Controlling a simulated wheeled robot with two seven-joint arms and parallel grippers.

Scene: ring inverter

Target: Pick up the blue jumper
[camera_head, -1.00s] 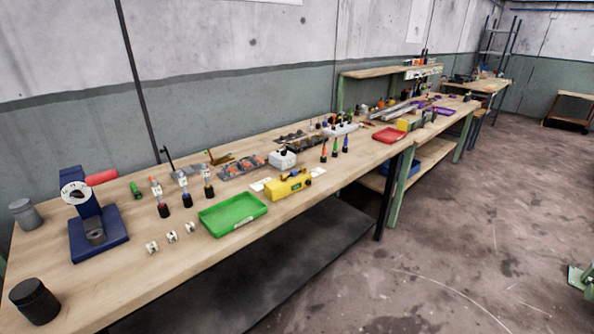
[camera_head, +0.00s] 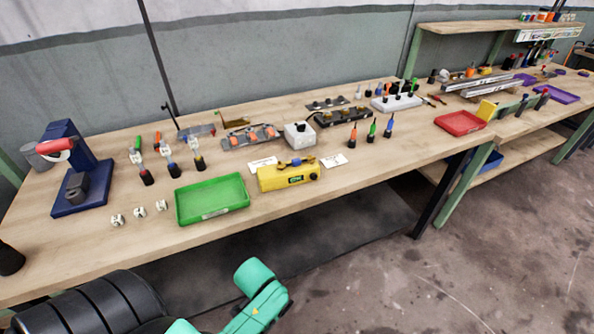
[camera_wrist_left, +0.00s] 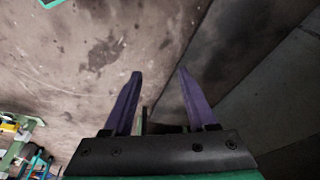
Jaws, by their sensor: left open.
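A small blue upright piece (camera_head: 388,126) with a dark base stands on the workbench in the head view. It is the right one of a row, beside a green piece (camera_head: 371,130) and an orange piece (camera_head: 352,133). I cannot tell for certain that it is the jumper; a black-based piece with a blue band (camera_head: 173,169) also stands further left. My left gripper (camera_wrist_left: 160,73) shows in the left wrist view with its two purple fingers apart and nothing between them. It faces the floor, away from the pieces. My right gripper is not in view.
A yellow device (camera_head: 287,177) and a green tray (camera_head: 211,200) sit near the bench's front edge. A white box (camera_head: 299,135) and a black multi-part block (camera_head: 343,117) stand behind. A red tray (camera_head: 461,123) lies to the right. The wood before the coloured row is clear.

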